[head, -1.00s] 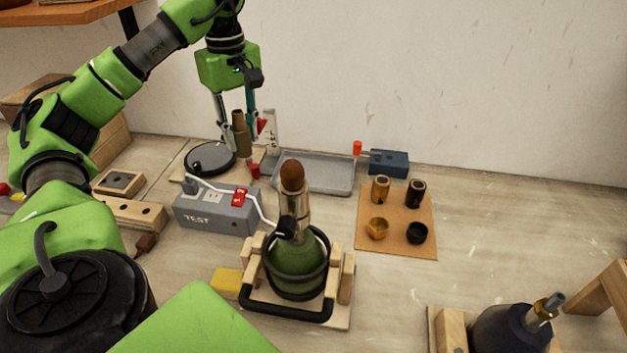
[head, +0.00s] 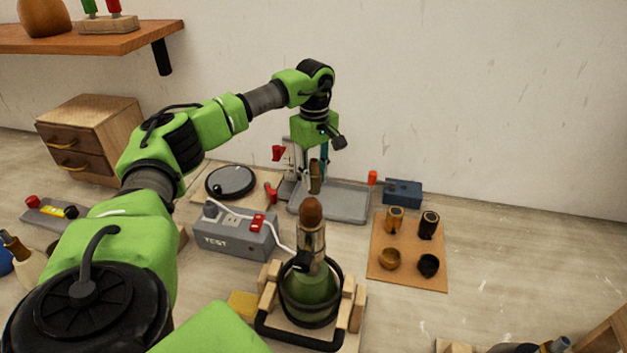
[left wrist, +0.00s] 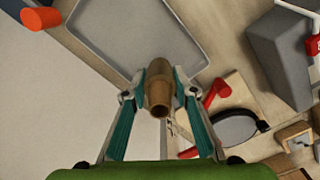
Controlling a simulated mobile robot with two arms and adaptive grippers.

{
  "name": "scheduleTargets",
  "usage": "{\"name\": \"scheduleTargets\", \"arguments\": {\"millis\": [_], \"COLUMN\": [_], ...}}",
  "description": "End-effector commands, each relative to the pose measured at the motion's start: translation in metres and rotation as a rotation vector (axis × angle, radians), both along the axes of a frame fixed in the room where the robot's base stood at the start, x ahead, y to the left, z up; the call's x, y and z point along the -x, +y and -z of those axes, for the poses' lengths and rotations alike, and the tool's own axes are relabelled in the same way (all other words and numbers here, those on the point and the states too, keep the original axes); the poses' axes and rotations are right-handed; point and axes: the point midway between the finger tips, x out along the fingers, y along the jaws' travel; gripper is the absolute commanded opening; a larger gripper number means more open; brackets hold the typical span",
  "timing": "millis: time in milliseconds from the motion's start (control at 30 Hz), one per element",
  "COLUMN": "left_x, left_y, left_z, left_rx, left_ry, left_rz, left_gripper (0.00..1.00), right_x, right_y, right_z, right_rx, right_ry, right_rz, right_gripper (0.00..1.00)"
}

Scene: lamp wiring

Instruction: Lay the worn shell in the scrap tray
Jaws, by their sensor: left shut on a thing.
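The worn shell (head: 315,176) is a dull brown brass-coloured tube, held roughly upright. My left gripper (head: 315,181) is shut on it, with a finger on each side. In the left wrist view the shell (left wrist: 159,92) sits between the fingertips with its open end showing. The scrap tray (head: 346,207) is a shallow grey tray near the wall. The shell appears over the tray's left part in the head view. In the left wrist view the tray (left wrist: 140,35) lies beyond the fingertips; the height between them is hard to judge. My right gripper is not in view.
A grey TEST box (head: 235,238) and a green lamp in a wooden cradle (head: 310,290) stand in front of the tray. A blue box (head: 403,191) is at its right. A brown mat (head: 408,270) holds several shells and caps.

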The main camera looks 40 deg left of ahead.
Motion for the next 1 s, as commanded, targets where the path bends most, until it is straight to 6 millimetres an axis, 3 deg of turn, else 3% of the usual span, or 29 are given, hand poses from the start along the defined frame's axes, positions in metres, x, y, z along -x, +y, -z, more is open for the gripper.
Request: {"name": "scheduleTargets", "arguments": {"millis": [200, 533, 567, 600, 633, 1000], "left_x": [0.002, 0.002, 0.002, 0.002, 0.002, 0.002], "left_y": [0.001, 0.001, 0.001, 0.001, 0.001, 0.001], "left_z": [0.023, 0.027, 0.027, 0.026, 0.026, 0.023], "left_rx": [0.000, 0.000, 0.000, 0.000, 0.000, 0.000], "left_ry": [0.003, 0.002, 0.002, 0.002, 0.002, 0.001], "left_rz": [-0.002, -0.001, -0.001, -0.001, -0.001, -0.001], "left_gripper": [0.01, 0.01, 0.29, 0.39, 0.43, 0.43], "right_x": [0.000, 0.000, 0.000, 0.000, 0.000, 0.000], "right_y": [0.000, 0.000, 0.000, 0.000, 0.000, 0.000], "right_z": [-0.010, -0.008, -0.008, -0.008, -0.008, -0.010], "right_rx": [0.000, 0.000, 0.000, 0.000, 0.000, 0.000], "right_ry": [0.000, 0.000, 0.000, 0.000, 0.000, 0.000], "right_rz": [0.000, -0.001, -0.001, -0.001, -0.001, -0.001], "right_gripper": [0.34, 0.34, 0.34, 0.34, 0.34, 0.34]}}
